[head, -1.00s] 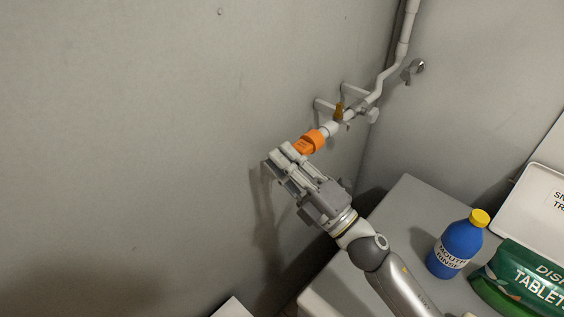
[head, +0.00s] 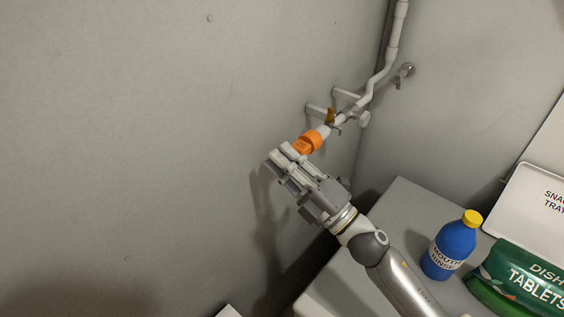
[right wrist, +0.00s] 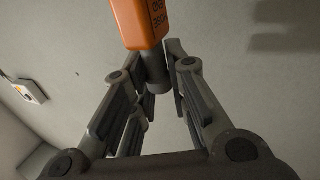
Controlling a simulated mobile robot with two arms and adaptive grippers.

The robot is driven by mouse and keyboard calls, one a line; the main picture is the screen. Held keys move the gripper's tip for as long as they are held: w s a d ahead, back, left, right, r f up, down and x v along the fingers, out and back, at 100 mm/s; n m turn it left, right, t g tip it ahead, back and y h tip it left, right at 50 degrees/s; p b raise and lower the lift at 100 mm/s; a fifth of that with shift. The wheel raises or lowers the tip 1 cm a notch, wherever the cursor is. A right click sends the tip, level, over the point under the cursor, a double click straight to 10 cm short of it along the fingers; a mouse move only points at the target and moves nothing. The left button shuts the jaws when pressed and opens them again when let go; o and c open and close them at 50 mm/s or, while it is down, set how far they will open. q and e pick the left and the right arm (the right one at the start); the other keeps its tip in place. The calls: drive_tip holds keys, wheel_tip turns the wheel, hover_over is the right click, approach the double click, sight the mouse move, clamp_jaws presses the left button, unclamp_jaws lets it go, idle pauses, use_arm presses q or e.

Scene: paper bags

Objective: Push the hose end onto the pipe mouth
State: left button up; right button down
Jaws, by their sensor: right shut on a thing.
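The orange hose end (head: 305,144) is lettered and sits on a grey hose, which shows in the right wrist view (right wrist: 155,72). My right gripper (head: 281,157) is shut on the hose just behind the orange part; its fingers (right wrist: 160,88) flank it in the right wrist view. The white pipe (head: 347,116) comes down the corner and bends toward the hose end. Its mouth lies right at the far side of the orange part, with no clear gap in the head view. I cannot tell whether the hose end only touches the mouth or goes around it. My left gripper is not in view.
Wall brackets and a brass-coloured valve (head: 331,115) hold close to the pipe. Below right, a grey counter (head: 400,205) carries a blue mouth rinse bottle (head: 449,250), a green tablets bag (head: 522,280) and a white tray (head: 525,205). The wall at left is bare.

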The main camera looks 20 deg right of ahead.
drive_tip(key=shift+w+d, duration=0.1)
drive_tip(key=shift+d, duration=0.05)
drive_tip(key=c, duration=1.3)
unclamp_jaws()
drive_tip(key=shift+s+d+f, duration=0.1)
drive_tip(key=shift+s+f, duration=0.1)
drive_tip(key=shift+f, duration=0.05)
drive_tip(key=b+v, duration=0.2)
drive_tip(key=v, duration=0.2)
drive_tip(key=shift+s+d, duration=0.1)
drive_tip(key=shift+s, duration=0.1)
drive_tip(key=shift+s, duration=0.1)
drive_tip(key=v, duration=1.2)
